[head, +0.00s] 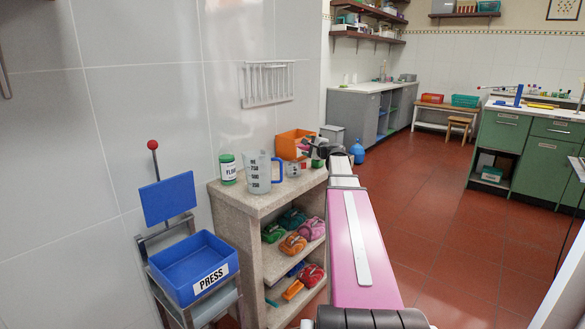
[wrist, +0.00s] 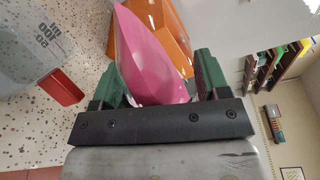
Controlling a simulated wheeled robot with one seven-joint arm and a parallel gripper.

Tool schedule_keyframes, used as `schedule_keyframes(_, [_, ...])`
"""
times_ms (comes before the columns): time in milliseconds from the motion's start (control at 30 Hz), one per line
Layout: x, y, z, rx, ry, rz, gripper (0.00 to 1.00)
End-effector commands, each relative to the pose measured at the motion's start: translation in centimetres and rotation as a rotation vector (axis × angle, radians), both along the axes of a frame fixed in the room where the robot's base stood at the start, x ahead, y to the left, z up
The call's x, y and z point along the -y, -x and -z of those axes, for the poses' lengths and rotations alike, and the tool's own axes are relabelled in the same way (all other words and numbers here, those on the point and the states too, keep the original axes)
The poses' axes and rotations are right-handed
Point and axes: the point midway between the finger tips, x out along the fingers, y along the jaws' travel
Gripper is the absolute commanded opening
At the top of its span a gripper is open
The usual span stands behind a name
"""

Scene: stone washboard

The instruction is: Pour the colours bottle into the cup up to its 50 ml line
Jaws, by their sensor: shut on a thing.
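In the head view my gripper (head: 322,150) is over the right end of the stone shelf top, and the bottle is mostly hidden there. The clear cup (wrist: 22,50), with 50 and 100 ml marks and a red handle, stands beside the bottle at the left of the wrist view. In the head view the small cup (head: 293,169) stands on the shelf top, left of my gripper. I cannot tell its fill level.
A white measuring jug (head: 259,175) with a blue handle and a flour tin (head: 227,168) stand left of the cup. An orange bin (head: 289,143) is close behind the bottle. The stone shelf (head: 250,206) holds coloured bundles below. A blue press tray (head: 190,262) stands at the left.

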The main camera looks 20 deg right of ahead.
Motion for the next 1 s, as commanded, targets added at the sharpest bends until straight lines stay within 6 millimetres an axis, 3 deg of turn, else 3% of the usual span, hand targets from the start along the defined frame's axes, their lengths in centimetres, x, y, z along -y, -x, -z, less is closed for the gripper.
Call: schedule_keyframes(1000, [0.22, -0.08, 0.49, 0.021, 0.059, 0.000, 0.32])
